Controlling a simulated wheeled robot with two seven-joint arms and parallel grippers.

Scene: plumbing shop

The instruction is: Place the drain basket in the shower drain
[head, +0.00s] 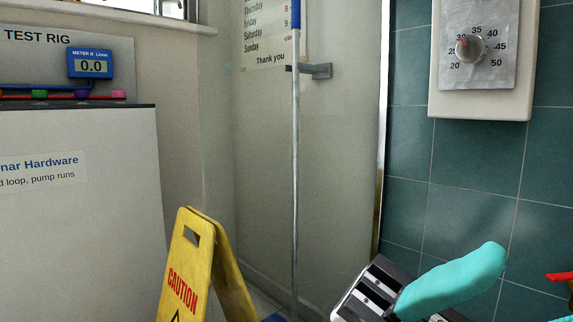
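I see neither the drain basket nor the shower drain in the head view. At the bottom right, a black-and-silver block (370,296) carries a rounded teal piece (452,283) that slants up to the right. It looks like part of my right gripper or arm, cut off by the lower edge. My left gripper is not in view.
A yellow caution sign (187,268) stands left of centre. A blue-topped pole (295,160) rises beside it. A grey test rig cabinet (80,210) is at left. A temperature dial (470,47) hangs on the teal-tiled wall (468,190). A red piece (560,276) shows at the right edge.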

